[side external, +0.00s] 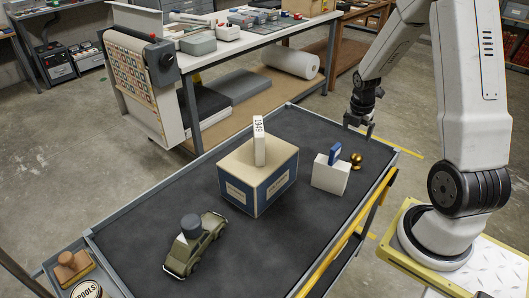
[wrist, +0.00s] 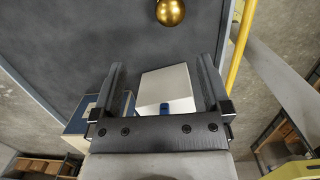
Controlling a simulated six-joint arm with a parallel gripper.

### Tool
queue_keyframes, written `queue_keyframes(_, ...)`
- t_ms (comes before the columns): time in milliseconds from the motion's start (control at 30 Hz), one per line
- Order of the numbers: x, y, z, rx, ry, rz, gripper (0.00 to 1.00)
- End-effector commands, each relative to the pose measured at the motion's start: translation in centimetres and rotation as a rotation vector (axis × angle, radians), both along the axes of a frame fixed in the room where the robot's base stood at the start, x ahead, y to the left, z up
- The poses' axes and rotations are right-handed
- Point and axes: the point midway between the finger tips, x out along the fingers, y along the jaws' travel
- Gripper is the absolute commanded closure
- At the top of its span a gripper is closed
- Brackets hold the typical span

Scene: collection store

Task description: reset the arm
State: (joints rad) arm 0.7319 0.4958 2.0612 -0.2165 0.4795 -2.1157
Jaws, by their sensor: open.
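My gripper (side external: 358,127) is open and empty, raised above the far right part of the dark cart top (side external: 190,180). In the wrist view its two fingers (wrist: 160,68) stand wide apart, with a white box (wrist: 168,85) showing between them, below and apart from them. In the side view that white box (side external: 329,178) carries a small blue object (side external: 335,153) on top. A brass knob-like piece (side external: 356,160) stands just right of it and shows at the top of the wrist view (wrist: 170,12).
A cream and blue box (side external: 258,178) with a white "1949" block (side external: 259,140) on top stands mid-cart. A green toy car (side external: 196,246) bears a dark round piece (side external: 191,226). A yellow rail (side external: 345,240) edges the cart. A loaded bench (side external: 250,45) stands behind.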

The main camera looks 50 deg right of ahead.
Motion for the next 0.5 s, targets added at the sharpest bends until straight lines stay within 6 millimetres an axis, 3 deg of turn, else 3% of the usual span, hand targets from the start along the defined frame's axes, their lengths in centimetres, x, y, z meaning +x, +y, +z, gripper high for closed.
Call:
queue_keyframes(167, 3.4, 2.5, 2.1, -0.066, -0.064, 0.027, 0.02)
queue_keyframes(300, 5.9, 5.7, 3.9, -0.100, -0.143, -0.001, 0.02)
queue_keyframes(500, 7.2, 10.5, 5.3, -0.066, -0.237, -0.165, 0.02)
